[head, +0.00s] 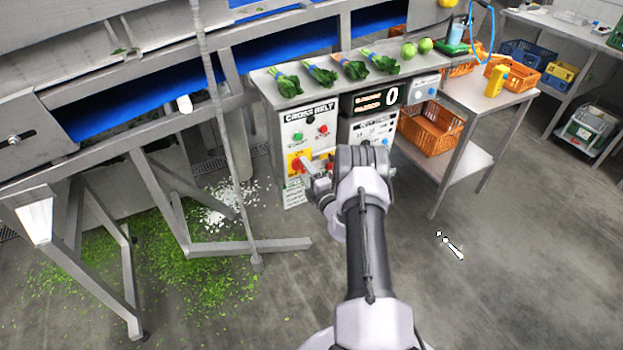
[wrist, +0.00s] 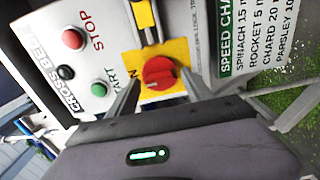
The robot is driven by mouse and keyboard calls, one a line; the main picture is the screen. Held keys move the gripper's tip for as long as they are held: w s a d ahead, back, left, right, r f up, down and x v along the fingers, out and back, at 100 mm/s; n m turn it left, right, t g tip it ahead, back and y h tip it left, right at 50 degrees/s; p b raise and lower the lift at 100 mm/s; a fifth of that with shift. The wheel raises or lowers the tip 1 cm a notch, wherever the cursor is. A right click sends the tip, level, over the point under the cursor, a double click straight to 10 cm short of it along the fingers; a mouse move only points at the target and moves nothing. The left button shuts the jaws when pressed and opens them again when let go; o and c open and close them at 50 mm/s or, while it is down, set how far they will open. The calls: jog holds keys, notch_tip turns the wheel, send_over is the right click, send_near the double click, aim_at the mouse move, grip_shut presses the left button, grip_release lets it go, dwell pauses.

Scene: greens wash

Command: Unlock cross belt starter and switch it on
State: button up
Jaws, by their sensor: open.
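The cross belt starter (head: 308,128) is a white box below the counter, with red, green and black buttons. The wrist view shows its red STOP button (wrist: 96,45) and green START button (wrist: 99,88). A red rotary knob (wrist: 158,72) sits on a yellow plate (wrist: 178,50) on the same face. A yellow and black part (wrist: 150,30) lies against the plate's upper edge in the wrist view; I cannot tell whether it is a lock. My gripper (wrist: 160,82) is open, its fingers on either side of the knob. Contact is unclear.
A speed chart (wrist: 258,40) is beside the plate. Leafy bunches (head: 321,74) lie on the counter above. A display box (head: 375,98) stands right of the starter. A side table (head: 480,95) with an orange crate (head: 430,128) is further right. Steel frame legs (head: 160,205) stand left.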

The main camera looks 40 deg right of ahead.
jog(key=p+v, duration=0.4)
jog(key=v, duration=1.3)
jog(key=shift+a+r, duration=0.1)
